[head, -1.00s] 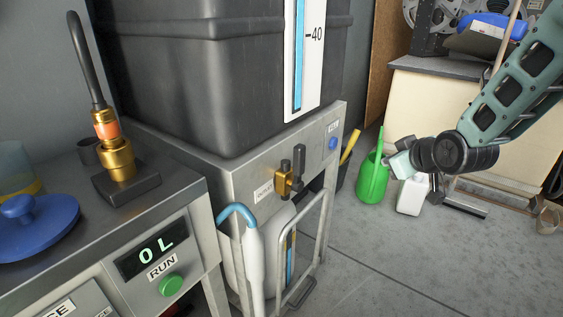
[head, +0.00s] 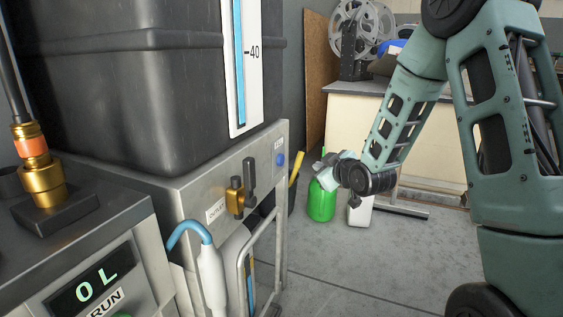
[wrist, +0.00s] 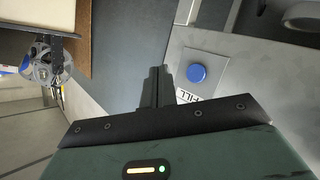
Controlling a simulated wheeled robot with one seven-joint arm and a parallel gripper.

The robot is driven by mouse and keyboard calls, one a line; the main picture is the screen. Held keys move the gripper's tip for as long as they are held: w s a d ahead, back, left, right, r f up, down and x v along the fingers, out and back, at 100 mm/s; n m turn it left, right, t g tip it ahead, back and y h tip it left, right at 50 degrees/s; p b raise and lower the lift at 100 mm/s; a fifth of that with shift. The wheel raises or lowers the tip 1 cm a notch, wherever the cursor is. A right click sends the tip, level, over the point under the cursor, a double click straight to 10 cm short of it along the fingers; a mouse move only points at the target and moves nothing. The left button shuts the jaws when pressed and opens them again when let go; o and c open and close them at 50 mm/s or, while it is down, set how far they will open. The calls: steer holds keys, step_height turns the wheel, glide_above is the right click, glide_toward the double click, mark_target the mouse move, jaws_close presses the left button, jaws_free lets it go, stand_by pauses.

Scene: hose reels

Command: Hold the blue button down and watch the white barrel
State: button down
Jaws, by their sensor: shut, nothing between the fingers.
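The blue button (head: 281,160) is on the front panel of the metal stand under the dark tank, at its right end. In the wrist view the blue button (wrist: 197,73) is right of my fingertips, beside a label reading "FILL". My gripper (wrist: 157,75) is shut and empty, apart from the button. In the head view my gripper (head: 322,165) is right of the button, small and partly hidden by my wrist. A pale white body (head: 233,260), apparently the white barrel, stands under the stand, mostly hidden by the hose nozzle and metal rail.
A brass valve (head: 235,197) juts from the panel left of the button. The display (head: 95,288) reads "0 L". Floor in front is clear.

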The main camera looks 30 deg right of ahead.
steer(key=w+a, duration=0.4)
steer(key=w, duration=0.2)
steer(key=shift+a, duration=0.4)
steer(key=shift+w+a, duration=0.1)
steer(key=shift+w, duration=0.1)
stand_by(1.6)
steer(key=shift+w+a, duration=0.15)
steer(key=shift+w, duration=0.05)
steer(key=shift+w+a, duration=0.4)
steer(key=shift+w, duration=0.05)
stand_by(1.6)
steer(key=shift+s+d, duration=0.6)
steer(key=shift+s, duration=0.2)
steer(key=shift+s+d+b, duration=0.2)
steer(key=shift+s+d, duration=0.6)
steer(key=shift+s, duration=0.2)
steer(key=shift+s+d+b, duration=0.15)
steer(key=shift+s+d, duration=0.65)
steer(key=shift+s, duration=0.15)
